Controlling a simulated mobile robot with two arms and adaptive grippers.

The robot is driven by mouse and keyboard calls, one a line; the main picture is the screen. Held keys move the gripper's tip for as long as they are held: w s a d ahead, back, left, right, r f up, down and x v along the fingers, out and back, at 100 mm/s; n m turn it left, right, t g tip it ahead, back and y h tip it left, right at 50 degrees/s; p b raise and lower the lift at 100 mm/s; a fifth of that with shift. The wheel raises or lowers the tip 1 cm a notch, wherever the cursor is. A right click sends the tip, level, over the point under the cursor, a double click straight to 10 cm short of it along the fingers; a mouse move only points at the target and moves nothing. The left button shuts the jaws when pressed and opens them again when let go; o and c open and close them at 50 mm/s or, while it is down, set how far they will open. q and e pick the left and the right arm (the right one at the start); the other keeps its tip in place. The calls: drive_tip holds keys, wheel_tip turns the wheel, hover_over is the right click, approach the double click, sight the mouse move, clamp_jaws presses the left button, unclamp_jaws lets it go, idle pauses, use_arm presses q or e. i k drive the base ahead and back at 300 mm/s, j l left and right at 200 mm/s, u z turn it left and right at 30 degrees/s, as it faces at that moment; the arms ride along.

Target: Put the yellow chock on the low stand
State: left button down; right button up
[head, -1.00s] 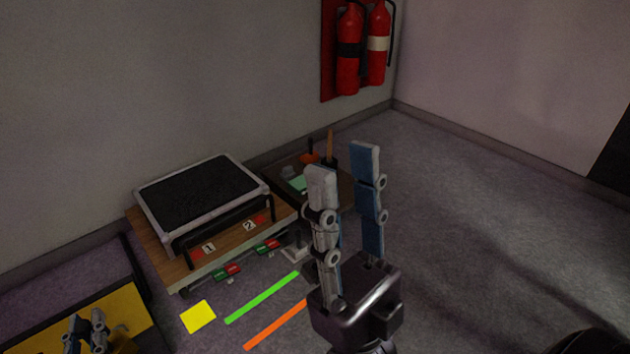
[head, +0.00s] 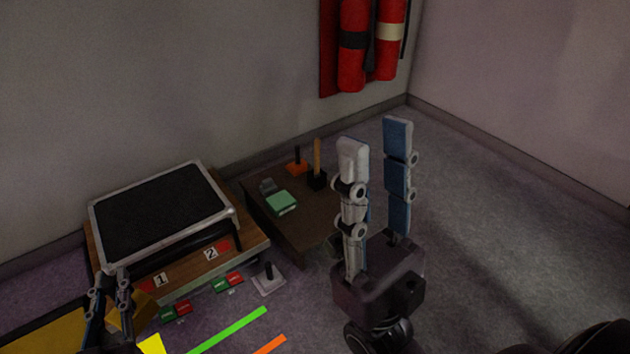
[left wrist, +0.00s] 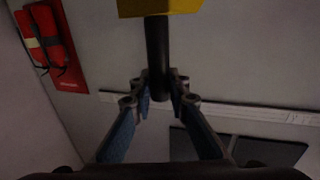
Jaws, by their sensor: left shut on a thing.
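The yellow chock (head: 136,311) is at my left gripper (head: 112,276) in the head view, partly hidden by the fingers. In the left wrist view, my left gripper (left wrist: 160,90) is shut on the chock's black handle (left wrist: 157,50), with its yellow body (left wrist: 158,7) beyond the fingertips. The gripper shows in front of the left front corner of a wooden platform (head: 190,272). A low dark brown stand (head: 292,230) is farther right, by the wall, carrying several small things. My right gripper (head: 376,138) is open, empty and points up.
A black-topped, grey-rimmed unit (head: 165,212) covers much of the wooden platform. The brown stand bears a green block (head: 281,202), an orange piece (head: 297,167) and a black block with a wooden handle (head: 317,178). A grey plate with a black post (head: 268,282) is on the floor nearby.

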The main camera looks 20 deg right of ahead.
sight(305, 228)
drive_tip(key=i+l, duration=0.15)
drive_tip(key=l, duration=0.2)
drive_tip(key=i+l, duration=0.2)
drive_tip(key=l, duration=0.15)
drive_tip(key=i+l, duration=0.15)
drive_tip(key=l, duration=0.2)
drive_tip(key=i+l, duration=0.15)
drive_tip(key=l, duration=0.2)
drive_tip(key=i+l, duration=0.15)
drive_tip(key=l, duration=0.2)
drive_tip(key=i+l, duration=0.2)
drive_tip(key=l, duration=0.15)
